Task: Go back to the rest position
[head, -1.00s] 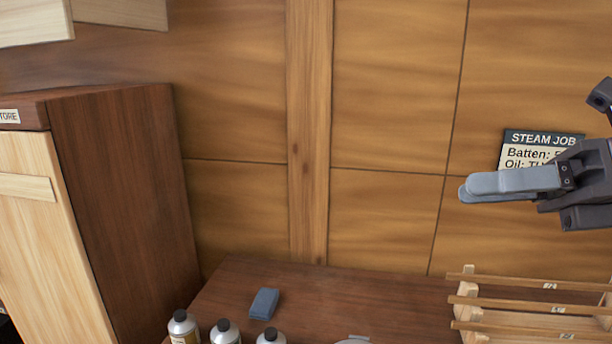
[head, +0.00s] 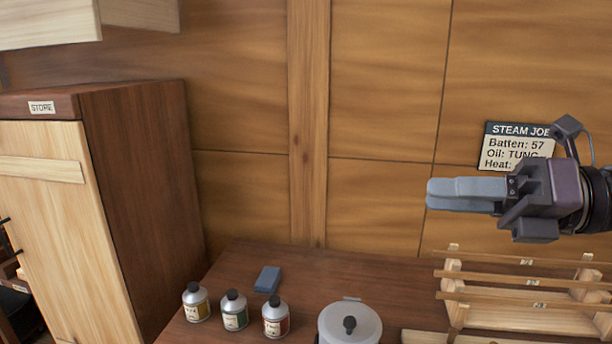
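My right gripper (head: 466,194) is raised in front of the wooden wall at the right of the head view. Its two grey fingers lie close together, pointing left, with nothing seen between them. It is above the workbench, over the batten rack and apart from it. It partly covers the steam job card (head: 515,147), which reads Batten 57 and Oil TUNG; the heat line is cut off. My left gripper is not in view.
A cabinet labelled STORE (head: 140,200) stands at left. Space above the bench's middle is clear.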

